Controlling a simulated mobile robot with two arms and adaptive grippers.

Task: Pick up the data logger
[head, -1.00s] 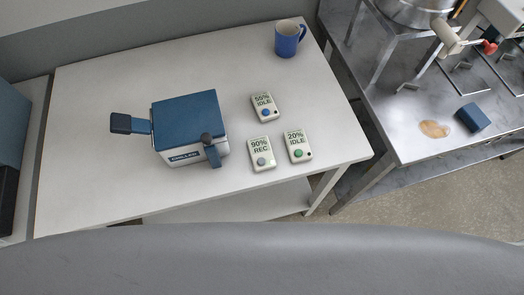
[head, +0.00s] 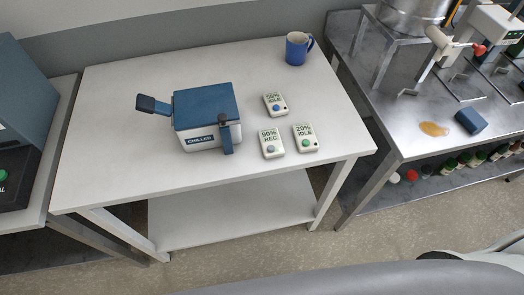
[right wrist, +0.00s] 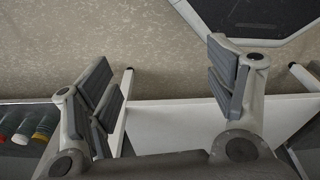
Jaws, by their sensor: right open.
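Three small white data loggers lie on the white table (head: 110,150) in the head view. One reads 55% IDLE (head: 275,104) with a blue button, at the back. One reads 90% REC (head: 271,143) with a greyish button, front left. One reads 20% IDLE (head: 305,138) with a green button, front right. My right gripper (right wrist: 165,95) shows in the right wrist view with its fingers wide apart and nothing between them. It is away from the loggers, which that view does not show. My left gripper is not in view.
A blue and white box labelled CHILLER (head: 207,118), with dark handles, stands left of the loggers. A blue mug (head: 297,48) stands at the table's back right. A steel bench (head: 410,140) at right bears a blue block (head: 471,121) and a brown spill (head: 434,129).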

